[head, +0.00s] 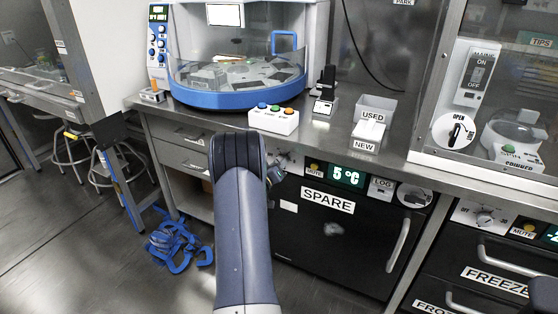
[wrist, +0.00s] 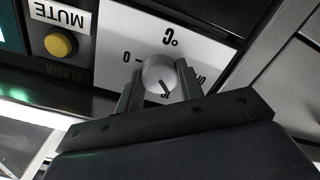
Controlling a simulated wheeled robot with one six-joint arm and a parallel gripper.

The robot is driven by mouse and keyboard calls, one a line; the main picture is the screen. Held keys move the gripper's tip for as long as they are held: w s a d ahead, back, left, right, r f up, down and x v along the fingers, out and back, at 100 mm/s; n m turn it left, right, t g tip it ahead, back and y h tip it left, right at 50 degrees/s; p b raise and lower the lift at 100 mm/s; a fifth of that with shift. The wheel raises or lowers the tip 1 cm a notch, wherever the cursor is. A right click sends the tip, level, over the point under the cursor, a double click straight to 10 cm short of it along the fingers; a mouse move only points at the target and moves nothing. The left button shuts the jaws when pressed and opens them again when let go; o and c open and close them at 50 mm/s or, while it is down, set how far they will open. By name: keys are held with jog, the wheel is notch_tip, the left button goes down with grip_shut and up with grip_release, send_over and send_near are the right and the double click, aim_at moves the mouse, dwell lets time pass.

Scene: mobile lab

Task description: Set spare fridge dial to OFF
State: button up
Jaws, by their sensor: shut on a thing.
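The spare fridge (head: 345,240) is a black-fronted unit under the bench with a SPARE label and a 5 °C display (head: 347,175). Its dial (wrist: 158,71) is a small grey round knob on a white plate (wrist: 205,50) marked °C, seen upside down in the wrist view. Some of the scale lettering is hidden by the fingers. My gripper (wrist: 160,86) is shut on the knob, one finger on each side. In the head view my arm mostly hides the gripper and dial.
The yellow MUTE button (wrist: 60,45) is close beside the dial plate. A round white dial (head: 414,195) and a door handle (head: 398,245) are at the fridge's right. The freezer (head: 500,262) stands further right. Blue straps (head: 178,245) lie on the floor at left.

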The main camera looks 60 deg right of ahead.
jog(key=shift+n+p, duration=1.7)
jog(key=shift+n, duration=2.5)
jog(key=o, duration=1)
jog(key=a+p, duration=0.1)
jog(key=a, duration=1)
jog(key=shift+d, duration=0.15)
